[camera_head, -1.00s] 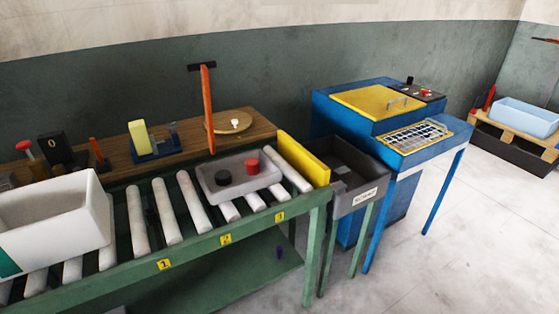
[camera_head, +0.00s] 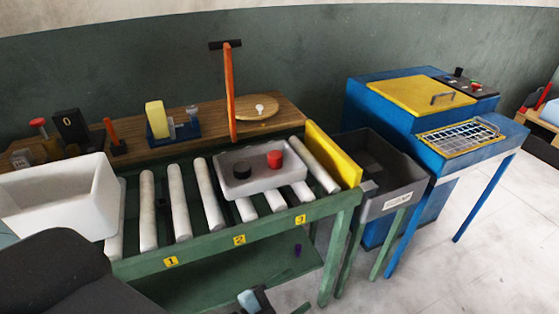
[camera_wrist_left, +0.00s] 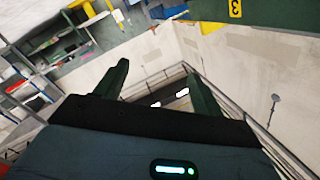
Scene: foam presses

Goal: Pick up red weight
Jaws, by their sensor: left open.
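The red weight (camera_head: 275,159) is a small red cylinder standing in the right part of a shallow grey tray (camera_head: 226,187). The tray rests on the conveyor rollers near marker 3. My left gripper (camera_head: 252,299) shows small at the bottom edge of the head view, low in front of the conveyor and well away from the tray. In the left wrist view its two dark fingers (camera_wrist_left: 157,72) are spread apart with nothing between them. The weights do not show there. My right gripper is not in view.
The green conveyor (camera_head: 200,252) has a yellow end plate (camera_head: 333,153) beside a dark grey bin (camera_head: 408,187). A white tub (camera_head: 60,197) sits on the left rollers. An orange upright post (camera_head: 230,95) stands behind the tray. A blue machine (camera_head: 375,105) stands right.

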